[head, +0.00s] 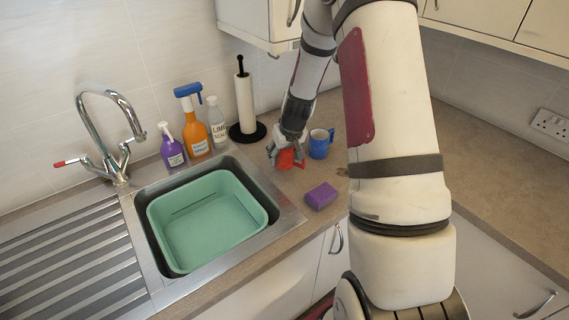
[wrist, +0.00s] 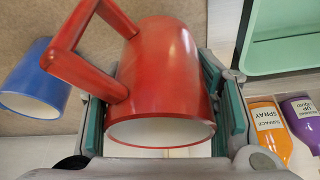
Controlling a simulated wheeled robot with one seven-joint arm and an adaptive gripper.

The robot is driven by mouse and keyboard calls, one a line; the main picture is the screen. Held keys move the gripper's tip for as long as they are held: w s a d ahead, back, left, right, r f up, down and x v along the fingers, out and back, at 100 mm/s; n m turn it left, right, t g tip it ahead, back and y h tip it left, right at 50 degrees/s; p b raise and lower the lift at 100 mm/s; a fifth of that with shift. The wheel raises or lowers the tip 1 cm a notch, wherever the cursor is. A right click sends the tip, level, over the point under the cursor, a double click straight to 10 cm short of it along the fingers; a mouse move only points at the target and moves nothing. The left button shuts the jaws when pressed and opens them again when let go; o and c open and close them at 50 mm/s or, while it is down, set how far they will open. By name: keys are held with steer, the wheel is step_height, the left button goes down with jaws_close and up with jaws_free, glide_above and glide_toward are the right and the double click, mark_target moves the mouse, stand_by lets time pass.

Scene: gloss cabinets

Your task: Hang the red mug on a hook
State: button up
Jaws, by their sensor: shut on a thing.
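The red mug (wrist: 162,72) is between the two fingers of my gripper (wrist: 165,125) in the wrist view, with its white inside and its handle showing. In the head view the red mug (head: 287,160) is at the counter beside the sink, partly hidden by my gripper (head: 284,152). My gripper is shut on the mug. I cannot tell whether the mug touches the counter. A blue mug (head: 320,144) stands just right of it, and also shows at the left of the wrist view (wrist: 36,82).
A green basin (head: 245,185) sits in the sink at left. A purple sponge (head: 321,196) lies near the counter's front edge. A paper towel holder (head: 245,100) and several bottles stand behind the sink. Wall cabinets (head: 268,22) hang above. The counter at right is clear.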

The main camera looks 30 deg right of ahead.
mark_target(284, 163)
steer(key=shift+f, duration=2)
steer(key=o, duration=1.4)
steer(key=shift+f, duration=0.15)
